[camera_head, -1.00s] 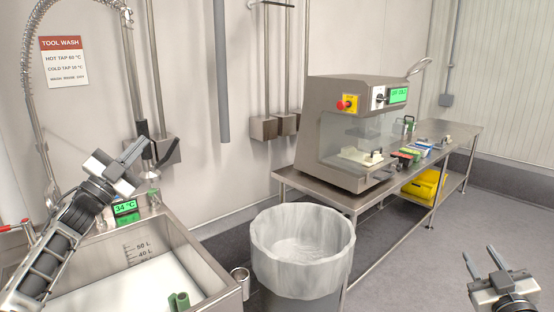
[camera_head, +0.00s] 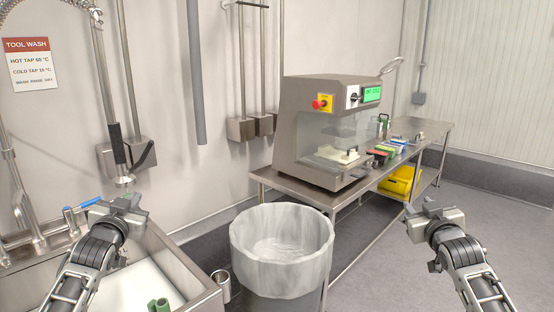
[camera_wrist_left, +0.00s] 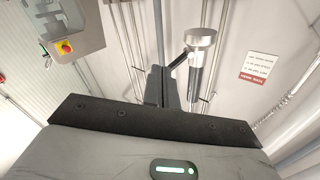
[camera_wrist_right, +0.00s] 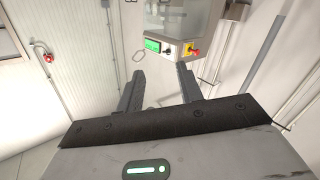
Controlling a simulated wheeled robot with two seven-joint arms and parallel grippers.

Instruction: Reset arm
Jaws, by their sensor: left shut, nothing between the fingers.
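My left gripper (camera_head: 128,200) is over the back part of the sink at the left. Its fingers are together with nothing between them, as the left wrist view (camera_wrist_left: 163,88) shows. My right gripper (camera_head: 420,207) is raised over the open floor at the right, in front of the table. In the right wrist view (camera_wrist_right: 159,82) its two fingers stand apart with nothing between them.
A steel sink (camera_head: 190,262) with a spray tap (camera_head: 117,145) is at the left. A lined bin (camera_head: 282,262) stands in the middle. A steel table (camera_head: 300,193) carries a grey machine (camera_head: 300,140); a yellow bin (camera_head: 398,184) sits below. Floor at the right is clear.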

